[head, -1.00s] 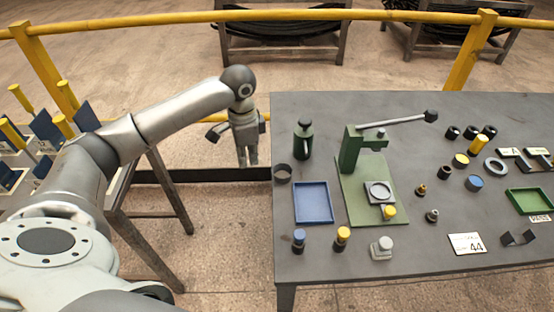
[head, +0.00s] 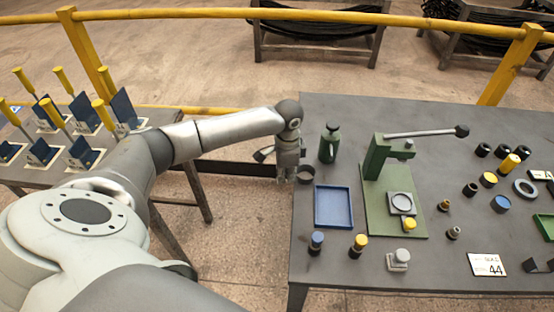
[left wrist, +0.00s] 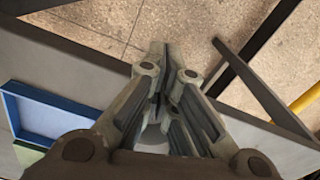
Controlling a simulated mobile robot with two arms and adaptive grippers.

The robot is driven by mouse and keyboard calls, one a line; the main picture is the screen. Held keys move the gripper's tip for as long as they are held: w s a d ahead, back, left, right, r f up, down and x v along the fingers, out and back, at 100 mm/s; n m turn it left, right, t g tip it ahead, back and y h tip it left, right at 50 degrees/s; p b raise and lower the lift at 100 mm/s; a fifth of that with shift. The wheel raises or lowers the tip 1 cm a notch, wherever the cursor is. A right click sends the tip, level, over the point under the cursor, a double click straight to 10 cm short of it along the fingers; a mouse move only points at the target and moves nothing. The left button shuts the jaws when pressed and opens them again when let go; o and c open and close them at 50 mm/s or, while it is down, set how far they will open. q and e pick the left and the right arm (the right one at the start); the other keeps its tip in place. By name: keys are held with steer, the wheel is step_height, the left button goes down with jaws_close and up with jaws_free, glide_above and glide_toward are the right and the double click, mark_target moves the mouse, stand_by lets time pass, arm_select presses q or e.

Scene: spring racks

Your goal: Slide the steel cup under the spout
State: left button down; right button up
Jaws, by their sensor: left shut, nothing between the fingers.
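A small dark grey cup (head: 306,176), which I take for the steel cup, stands near the table's left edge. A green can (head: 329,147) with a dark top stands just behind it; I cannot make out its spout clearly. My left gripper (head: 287,180) points down at the table's left edge, close to the cup's left side; I cannot tell if they touch. The left wrist view shows its fingers (left wrist: 158,55) shut and empty. A pale round shape shows partly behind the fingers there; I cannot tell what it is. My right gripper is not in view.
A blue tray (head: 334,226) lies in front of the cup, also in the left wrist view (left wrist: 12,108). A green lever press (head: 372,173) stands to the right. Capped containers line the table's front. A rack table (head: 152,118) stands left, across a gap.

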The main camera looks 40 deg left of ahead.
mark_target(312, 171)
arm_select(q)
steer(key=w+d, duration=0.5)
steer(key=shift+w+d+p, duration=0.25)
steer(key=shift+w+p, duration=0.05)
steer(key=shift+p, duration=0.05)
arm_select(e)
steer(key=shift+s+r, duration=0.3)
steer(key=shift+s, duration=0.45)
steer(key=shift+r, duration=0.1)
